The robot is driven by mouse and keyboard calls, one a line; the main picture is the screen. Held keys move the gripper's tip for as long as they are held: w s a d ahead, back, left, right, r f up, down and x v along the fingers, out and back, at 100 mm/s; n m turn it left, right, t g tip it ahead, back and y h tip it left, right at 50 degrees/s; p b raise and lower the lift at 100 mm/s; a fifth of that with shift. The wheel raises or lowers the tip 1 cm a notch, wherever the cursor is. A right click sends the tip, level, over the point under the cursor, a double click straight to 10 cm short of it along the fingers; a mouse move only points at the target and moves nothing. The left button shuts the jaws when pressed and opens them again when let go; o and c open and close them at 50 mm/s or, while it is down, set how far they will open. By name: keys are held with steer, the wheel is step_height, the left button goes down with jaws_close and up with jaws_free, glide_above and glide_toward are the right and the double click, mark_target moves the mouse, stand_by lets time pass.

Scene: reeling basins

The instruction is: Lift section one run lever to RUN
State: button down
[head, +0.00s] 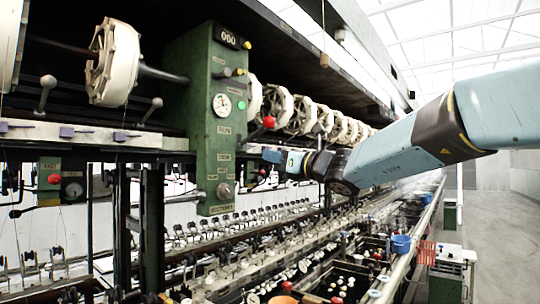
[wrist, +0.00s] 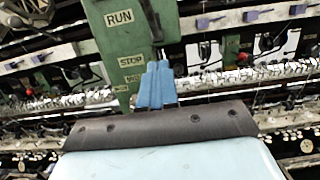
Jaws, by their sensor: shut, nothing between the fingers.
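The green section post (head: 213,110) stands left of centre in the head view. A lever with a red ball knob (head: 269,122) sticks out from its right side, its stem slanting up towards the knob. In the wrist view, RUN (wrist: 119,17) and STOP (wrist: 131,61) labels show on the green panel, RUN above STOP. My gripper (head: 270,156) is shut and empty, below the red knob and apart from it in the head view. In the wrist view its blue fingers (wrist: 158,68) point at the panel, right of STOP. The red knob cannot be made out there.
A gauge (head: 222,105), a green button (head: 240,106) and a lower knob (head: 224,191) sit on the post. White reels (head: 300,115) line the machine behind my arm. Basins and a rail (head: 408,255) run below. The aisle floor at right is open.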

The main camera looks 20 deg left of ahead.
steer(key=v, duration=1.6)
steer(key=shift+f, duration=0.1)
steer(key=shift+s, duration=0.1)
